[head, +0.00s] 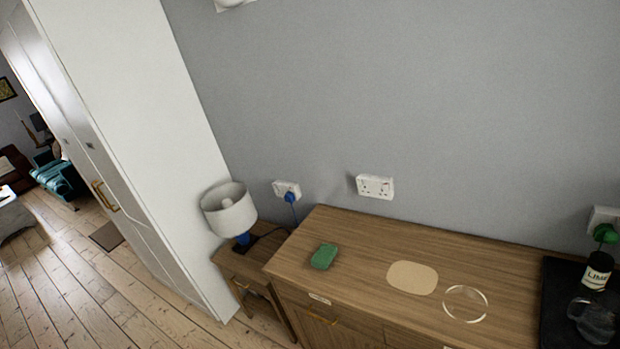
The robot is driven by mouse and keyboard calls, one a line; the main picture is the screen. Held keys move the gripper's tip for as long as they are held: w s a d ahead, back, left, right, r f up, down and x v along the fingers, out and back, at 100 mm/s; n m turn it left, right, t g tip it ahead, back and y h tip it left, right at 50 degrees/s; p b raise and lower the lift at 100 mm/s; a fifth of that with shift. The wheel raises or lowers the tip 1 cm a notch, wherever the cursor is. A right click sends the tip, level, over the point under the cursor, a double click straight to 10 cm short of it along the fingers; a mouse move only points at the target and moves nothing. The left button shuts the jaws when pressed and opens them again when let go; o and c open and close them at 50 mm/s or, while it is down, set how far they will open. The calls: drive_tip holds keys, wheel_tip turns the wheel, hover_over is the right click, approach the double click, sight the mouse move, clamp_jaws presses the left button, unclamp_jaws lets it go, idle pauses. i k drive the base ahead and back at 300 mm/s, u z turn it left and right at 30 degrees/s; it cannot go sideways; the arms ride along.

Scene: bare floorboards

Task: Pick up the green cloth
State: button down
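A small green cloth (324,256), folded or block-like in shape, lies on top of the wooden cabinet (350,240) near its left end. Nothing touches or covers it. My gripper does not show in the head view, so its distance from the cloth cannot be seen.
A beige oval mat (412,277) and a clear round dish (465,303) lie right of the cloth. A black tray (560,275) holds a dark bottle (597,270) and a glass jug (592,320). A white lamp (230,212) stands left on a lower side table. Floorboards (80,290) are open at left.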

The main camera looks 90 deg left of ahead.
sight(323, 258)
drive_tip(key=u, duration=1.05)
drive_tip(key=k, duration=0.65)
drive_tip(key=u, duration=0.95)
drive_tip(key=i, duration=0.5)
drive_tip(key=u, duration=0.05)
